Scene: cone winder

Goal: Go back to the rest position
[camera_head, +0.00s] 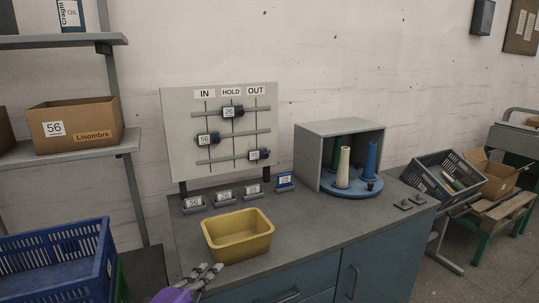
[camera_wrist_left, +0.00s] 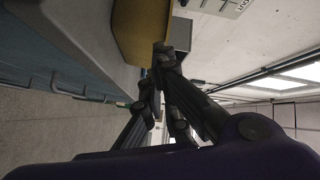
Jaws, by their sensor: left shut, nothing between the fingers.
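My left gripper (camera_head: 207,275) is low in the head view, in front of the counter's front edge and just below the yellow bin. It is shut and empty. In the left wrist view its fingers (camera_wrist_left: 160,75) come together, with the yellow bin (camera_wrist_left: 143,30) behind them. In the head view the yellow bin (camera_head: 238,245) stands on the grey counter (camera_head: 330,225) and looks empty. My right gripper is in neither view.
A board (camera_head: 183,130) with IN, HOLD and OUT columns stands at the back. A grey box (camera_head: 308,160) houses a blue turntable with several cones. Numbered blocks (camera_head: 224,195) line the counter. A blue crate (camera_head: 50,270) is at left, shelves (camera_head: 70,155) above it.

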